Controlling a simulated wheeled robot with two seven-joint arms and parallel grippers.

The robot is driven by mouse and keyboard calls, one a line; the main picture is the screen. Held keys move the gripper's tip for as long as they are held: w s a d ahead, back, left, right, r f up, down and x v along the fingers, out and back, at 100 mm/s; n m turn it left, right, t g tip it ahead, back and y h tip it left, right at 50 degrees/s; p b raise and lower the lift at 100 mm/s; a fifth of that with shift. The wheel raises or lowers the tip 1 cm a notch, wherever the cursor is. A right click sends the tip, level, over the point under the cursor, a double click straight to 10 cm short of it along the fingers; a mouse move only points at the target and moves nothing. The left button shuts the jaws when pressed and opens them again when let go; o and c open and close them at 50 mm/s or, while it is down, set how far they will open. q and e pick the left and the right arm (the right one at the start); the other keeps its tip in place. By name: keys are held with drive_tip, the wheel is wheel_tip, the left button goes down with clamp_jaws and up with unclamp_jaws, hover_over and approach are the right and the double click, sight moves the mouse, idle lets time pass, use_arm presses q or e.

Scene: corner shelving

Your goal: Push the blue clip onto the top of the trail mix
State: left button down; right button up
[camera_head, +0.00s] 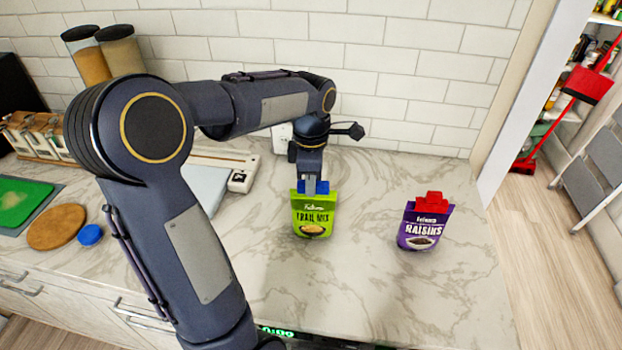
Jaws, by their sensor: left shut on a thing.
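The trail mix (314,216) is a green pouch standing upright on the marble counter. The blue clip (322,187) is at the pouch's top edge, right under my left gripper (311,185). My left arm comes in from the left and reaches over the counter, with the gripper pointing down and shut on the blue clip. The fingers hide part of the clip, so I cannot tell how deep it sits on the pouch. My right gripper does not show.
A purple raisins pouch (425,227) with a red clip (432,203) stands to the right. A blue lid (90,235), a round wooden board (57,227) and a green mat (22,203) lie at the left. The counter between and in front of the pouches is clear.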

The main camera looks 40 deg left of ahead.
use_arm(q)
drive_tip(key=shift+f+b, duration=0.5)
drive_tip(key=shift+f, duration=0.3)
drive_tip(key=c, duration=1.3)
unclamp_jaws()
drive_tip(key=shift+o, duration=0.2)
drive_tip(key=shift+r, duration=0.1)
wheel_tip(320, 180, up, 8)
drive_tip(key=shift+f, duration=0.15)
